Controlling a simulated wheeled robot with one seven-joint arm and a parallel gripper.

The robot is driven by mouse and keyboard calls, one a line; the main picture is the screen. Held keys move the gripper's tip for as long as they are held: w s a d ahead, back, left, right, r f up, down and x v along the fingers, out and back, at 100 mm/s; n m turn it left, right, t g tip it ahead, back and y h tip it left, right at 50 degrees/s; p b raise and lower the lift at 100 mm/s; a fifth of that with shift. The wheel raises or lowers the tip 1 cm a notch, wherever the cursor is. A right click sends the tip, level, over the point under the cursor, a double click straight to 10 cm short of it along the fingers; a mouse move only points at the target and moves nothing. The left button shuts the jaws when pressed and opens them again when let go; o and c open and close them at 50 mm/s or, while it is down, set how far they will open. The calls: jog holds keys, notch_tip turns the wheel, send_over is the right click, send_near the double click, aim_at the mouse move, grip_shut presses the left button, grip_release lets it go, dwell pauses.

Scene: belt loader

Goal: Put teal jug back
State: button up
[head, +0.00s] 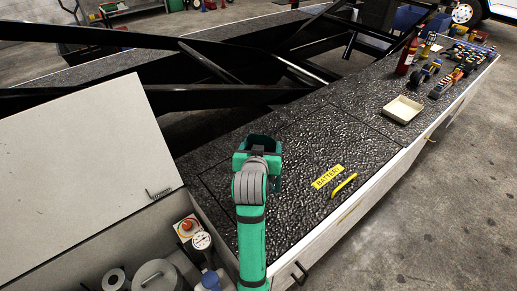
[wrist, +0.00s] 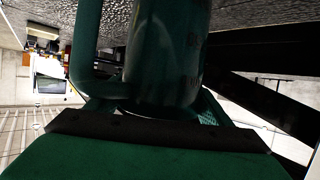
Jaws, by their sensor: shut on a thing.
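The teal jug (wrist: 165,55) fills the middle of the wrist view as a dark teal cylinder, with its handle (wrist: 85,45) on the left. Some lettering on its side is too dark to read. My gripper (wrist: 157,108) is shut on the jug, one finger on each side of it. In the head view my gripper (head: 261,158) is above the black textured deck, at the end of my green arm. There my wrist hides most of the jug, so I cannot tell its gap to the deck.
The deck (head: 300,140) is bare around my gripper, apart from a yellow BATTERY label (head: 327,176) and a yellow handle (head: 344,185). A cream tray (head: 403,109), a red bottle (head: 407,55) and small parts stand farther right. An open compartment with a raised lid (head: 80,180) is at left.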

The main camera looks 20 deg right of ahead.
jog(key=shift+w+d+f, duration=0.1)
jog(key=shift+w+f, duration=0.2)
jog(key=shift+f, duration=0.55)
jog(key=shift+w+a+f, duration=0.1)
jog(key=shift+w+f, duration=0.15)
jog(key=shift+f, duration=0.6)
jog(key=shift+w+d+f, duration=0.1)
jog(key=shift+w+f, duration=0.2)
jog(key=shift+f, duration=0.65)
jog(key=o, duration=1.8)
jog(key=v, duration=1.2)
